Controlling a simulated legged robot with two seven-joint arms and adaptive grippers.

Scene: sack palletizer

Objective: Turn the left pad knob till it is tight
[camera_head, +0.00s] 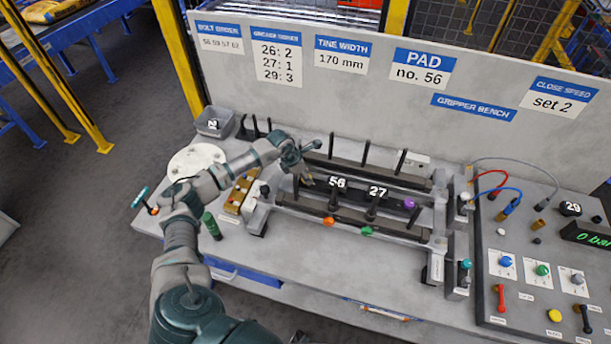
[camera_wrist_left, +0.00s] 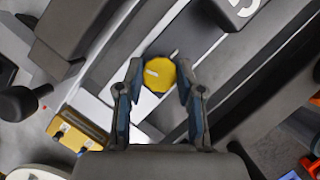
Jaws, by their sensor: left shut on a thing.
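The left pad knob is a yellow, many-sided knob (camera_wrist_left: 160,76) with a short white mark, seen from above in the left wrist view. My left gripper (camera_wrist_left: 158,70) has one finger on each side of it and is shut on it. In the head view my left gripper (camera_head: 308,181) points down at the left end of the gripper bench fixture, just left of the block marked 56 (camera_head: 337,183). There the gripper hides the yellow knob. My right gripper is not in view.
A block marked 27 (camera_head: 377,191) and a purple knob (camera_head: 409,203) lie to the right. An orange knob (camera_head: 328,222) and a green knob (camera_head: 367,231) are on the front rail. Upright tines stand behind. A brass-coloured block (camera_head: 240,194) is close on the left.

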